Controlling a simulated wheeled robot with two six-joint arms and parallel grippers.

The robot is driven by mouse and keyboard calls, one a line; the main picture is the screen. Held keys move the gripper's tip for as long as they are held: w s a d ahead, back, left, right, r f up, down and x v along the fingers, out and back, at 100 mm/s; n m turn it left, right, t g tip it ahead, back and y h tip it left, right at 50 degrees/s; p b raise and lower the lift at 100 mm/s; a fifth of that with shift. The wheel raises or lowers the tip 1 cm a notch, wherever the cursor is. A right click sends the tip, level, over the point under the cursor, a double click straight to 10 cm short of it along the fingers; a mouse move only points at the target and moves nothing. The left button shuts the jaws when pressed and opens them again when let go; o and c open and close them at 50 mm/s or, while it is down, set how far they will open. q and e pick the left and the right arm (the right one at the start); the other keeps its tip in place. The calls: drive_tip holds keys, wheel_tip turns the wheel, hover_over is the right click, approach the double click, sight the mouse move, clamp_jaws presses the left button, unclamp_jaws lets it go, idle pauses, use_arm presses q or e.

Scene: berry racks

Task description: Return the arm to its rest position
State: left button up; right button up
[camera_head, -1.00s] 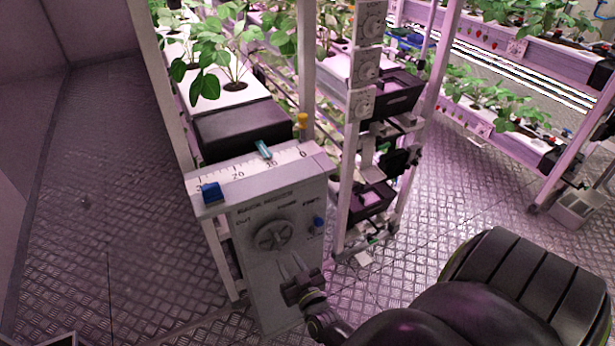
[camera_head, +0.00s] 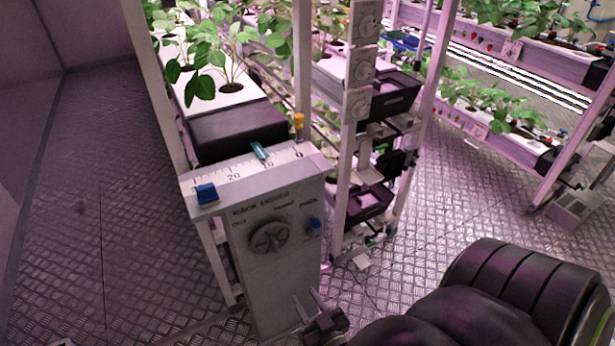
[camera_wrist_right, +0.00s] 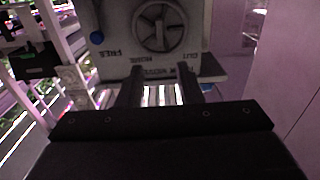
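My right gripper (camera_head: 311,303) is low in the head view, in front of the lower part of the grey control box (camera_head: 280,290). Its two fingers stand apart with nothing between them. In the right wrist view the two dark fingers (camera_wrist_right: 158,90) are also apart and empty, and the box (camera_wrist_right: 115,62) with its round knob (camera_wrist_right: 160,27) lies beyond them. In the head view the knob (camera_head: 269,237) is clear of the gripper. My right arm fills the lower right. My left gripper is not in view.
The box's top carries a scale with a blue block (camera_head: 206,194) and a teal marker (camera_head: 260,152). A rack post with dials (camera_head: 361,65) and black trays (camera_head: 385,97) stands to the right. Plant racks (camera_head: 500,115) are behind. The metal floor at left is clear.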

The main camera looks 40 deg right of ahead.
drive_tip(key=shift+f, duration=0.1)
drive_tip(key=s+f+n+g+y, duration=0.15)
drive_tip(key=s+f+g, duration=0.25)
drive_tip(key=f, duration=0.6)
drive_tip(key=s+f+g+y, duration=0.25)
drive_tip(key=s+f, duration=0.25)
drive_tip(key=f, duration=0.6)
drive_tip(key=s+d+f+g, duration=0.1)
drive_tip(key=s+f+g, duration=0.4)
drive_tip(key=s, duration=0.4)
drive_tip(key=s+d+f+g, duration=0.1)
drive_tip(key=s+f+g, duration=0.3)
drive_tip(key=s, duration=0.6)
wheel_tip(320, 180, down, 2)
drive_tip(key=shift+s+f+n+g+h, duration=0.1)
drive_tip(key=shift+s+n+g+h, duration=0.05)
drive_tip(key=shift+n+g+h, duration=0.2)
drive_tip(key=shift+s, duration=0.1)
